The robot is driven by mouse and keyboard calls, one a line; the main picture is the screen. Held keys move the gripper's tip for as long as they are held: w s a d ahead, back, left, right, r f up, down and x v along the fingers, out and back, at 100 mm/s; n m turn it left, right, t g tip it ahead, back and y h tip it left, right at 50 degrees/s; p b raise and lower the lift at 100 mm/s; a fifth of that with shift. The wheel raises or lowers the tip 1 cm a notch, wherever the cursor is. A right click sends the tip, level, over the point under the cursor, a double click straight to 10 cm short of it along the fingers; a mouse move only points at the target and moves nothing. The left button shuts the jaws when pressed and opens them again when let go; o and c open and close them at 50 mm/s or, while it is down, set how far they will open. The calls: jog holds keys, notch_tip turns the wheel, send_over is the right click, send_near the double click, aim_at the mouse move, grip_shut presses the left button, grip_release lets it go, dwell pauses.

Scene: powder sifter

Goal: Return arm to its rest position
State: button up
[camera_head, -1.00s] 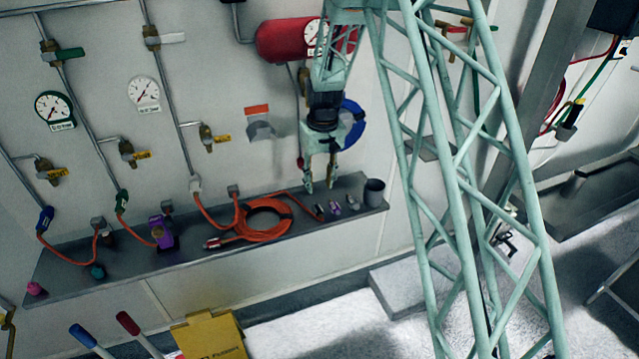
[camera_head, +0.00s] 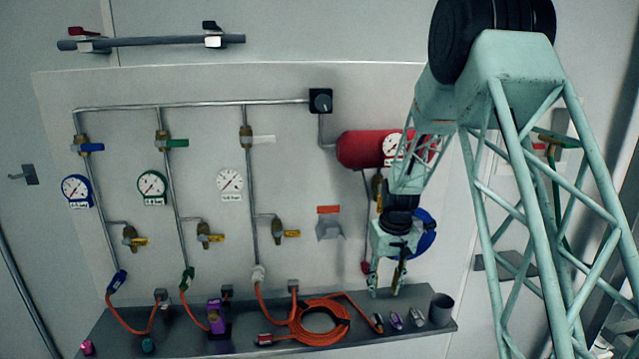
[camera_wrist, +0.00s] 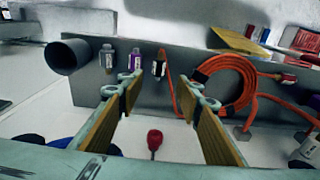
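My gripper (camera_head: 384,290) hangs pointing down above the right part of the grey shelf (camera_head: 240,347), in front of the wall panel. In the wrist view its two fingers (camera_wrist: 160,97) stand apart with nothing between them. Small connectors (camera_head: 395,320) and a dark grey cup (camera_head: 441,309) stand on the shelf near it, with the cup to the right. My gripper and arm partly hide a blue ring (camera_head: 428,240) and the red tank (camera_head: 360,149) behind them.
A coiled orange hose (camera_head: 320,338) lies on the shelf left of my gripper. Pipes with valves and gauges (camera_head: 152,187) cover the panel to the left. A purple object (camera_head: 216,317) stands on the shelf. The wrist view shows a red knob (camera_wrist: 154,139) beyond the fingers.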

jog(key=s+r+t+b, duration=0.1)
jog(key=s+r+b, duration=0.6)
jog(key=s+r, duration=1.6)
jog(key=s+f+m+t+b, duration=0.1)
jog(key=s+b, duration=0.5)
jog(key=s, duration=2.6)
jog(key=shift+f+t, duration=0.4)
jog(key=shift+f, duration=0.35)
